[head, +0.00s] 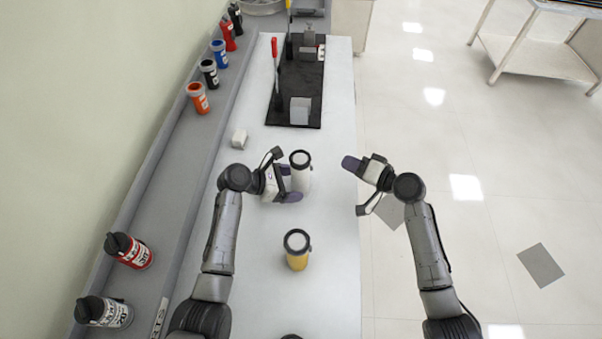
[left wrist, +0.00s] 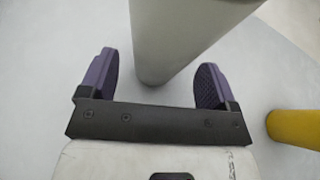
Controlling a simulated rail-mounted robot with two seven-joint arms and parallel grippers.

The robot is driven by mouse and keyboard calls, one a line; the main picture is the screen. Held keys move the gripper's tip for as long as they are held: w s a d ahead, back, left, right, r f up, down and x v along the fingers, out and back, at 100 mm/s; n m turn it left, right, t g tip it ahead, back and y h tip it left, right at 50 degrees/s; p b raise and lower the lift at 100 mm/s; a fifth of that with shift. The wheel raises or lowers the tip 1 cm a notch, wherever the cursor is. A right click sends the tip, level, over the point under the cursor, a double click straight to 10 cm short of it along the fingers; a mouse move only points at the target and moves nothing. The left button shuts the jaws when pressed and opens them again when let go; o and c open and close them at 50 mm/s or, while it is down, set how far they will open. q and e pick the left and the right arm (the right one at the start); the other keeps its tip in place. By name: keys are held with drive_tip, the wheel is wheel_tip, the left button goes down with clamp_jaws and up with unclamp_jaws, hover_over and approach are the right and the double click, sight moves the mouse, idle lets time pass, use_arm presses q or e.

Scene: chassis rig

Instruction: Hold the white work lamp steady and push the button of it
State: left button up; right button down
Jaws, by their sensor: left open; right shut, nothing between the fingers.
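The white work lamp (head: 301,178) stands upright on the bench with a black ring-shaped top. In the left wrist view the white lamp (left wrist: 170,45) rises just ahead of my left gripper's fingers, with its base between or slightly beyond their tips. My left gripper (head: 289,183) is open beside the lamp's left side, and its two purple pads show apart in the left wrist view (left wrist: 155,80). I cannot tell whether they touch the lamp. My right gripper (head: 350,163) is shut and empty, to the right of the lamp near the bench's right edge. The lamp's button is not discernible.
A yellow lamp (head: 297,252) stands nearer on the bench (head: 335,280). A small white block (head: 239,138) lies behind my left gripper. A black board with tools (head: 285,110) is at the back. Bottles, including an orange one (head: 198,98), line the left shelf.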

use_arm(q)
drive_tip(key=v, duration=1)
drive_tip(key=shift+a, duration=0.15)
